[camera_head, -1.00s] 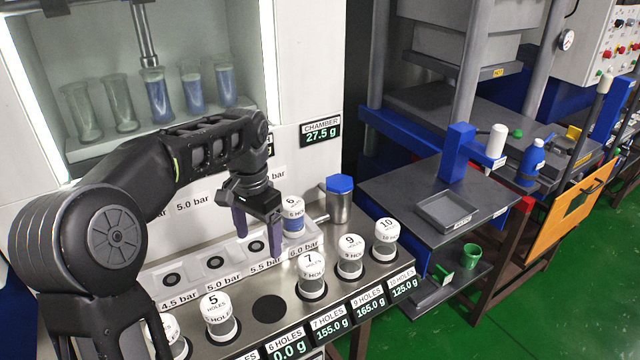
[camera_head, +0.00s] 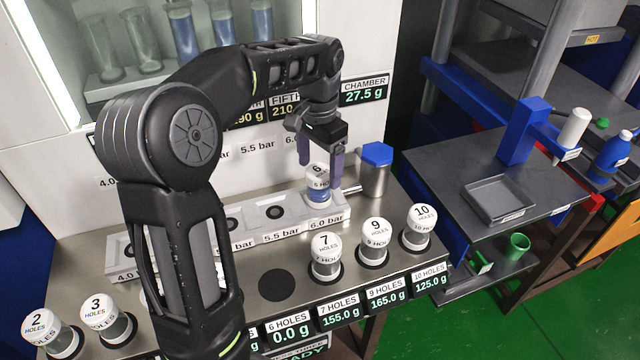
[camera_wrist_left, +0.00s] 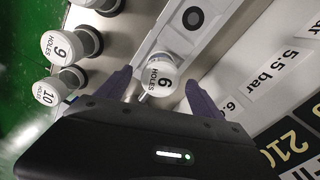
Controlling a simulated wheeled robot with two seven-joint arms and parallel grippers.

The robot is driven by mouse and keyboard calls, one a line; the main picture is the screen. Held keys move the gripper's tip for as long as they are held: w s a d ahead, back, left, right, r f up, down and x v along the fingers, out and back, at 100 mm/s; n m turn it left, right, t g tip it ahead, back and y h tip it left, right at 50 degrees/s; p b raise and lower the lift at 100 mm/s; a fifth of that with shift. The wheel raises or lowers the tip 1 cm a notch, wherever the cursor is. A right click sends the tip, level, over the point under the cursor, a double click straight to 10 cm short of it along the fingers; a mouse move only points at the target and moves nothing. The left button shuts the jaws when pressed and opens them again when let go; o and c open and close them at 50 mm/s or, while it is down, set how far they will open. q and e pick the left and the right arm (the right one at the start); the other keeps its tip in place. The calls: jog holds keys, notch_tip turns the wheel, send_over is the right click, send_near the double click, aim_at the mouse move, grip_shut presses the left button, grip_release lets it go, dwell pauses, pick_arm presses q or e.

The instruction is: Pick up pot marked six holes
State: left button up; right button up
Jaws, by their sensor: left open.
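The pot marked six holes (camera_head: 319,184) has a white lid and a blue band, and stands upright in the 6.0 bar seat of the white rail (camera_head: 285,231). My left gripper (camera_head: 321,165) is open, with its purple fingers at either side of the pot's top in the head view. In the left wrist view the pot's lid (camera_wrist_left: 159,75) lies between and just beyond the open fingertips (camera_wrist_left: 158,80); contact cannot be told. My right gripper is not in view.
Pots marked 7 (camera_head: 325,256), 9 (camera_head: 374,241) and 10 (camera_head: 418,226) stand in the front row beside the empty 6 holes spot (camera_head: 275,285). A blue-capped metal cylinder (camera_head: 376,170) stands close right of the pot. Pots 2 and 3 are at left.

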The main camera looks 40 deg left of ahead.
aim_at(319, 188)
pick_arm(q)
jog(key=shift+f, duration=0.85)
jog(key=shift+f, duration=0.1)
notch_tip(319, 188, down, 5)
jog(key=shift+p, duration=0.8)
jog(key=shift+c, duration=0.6)
grip_shut()
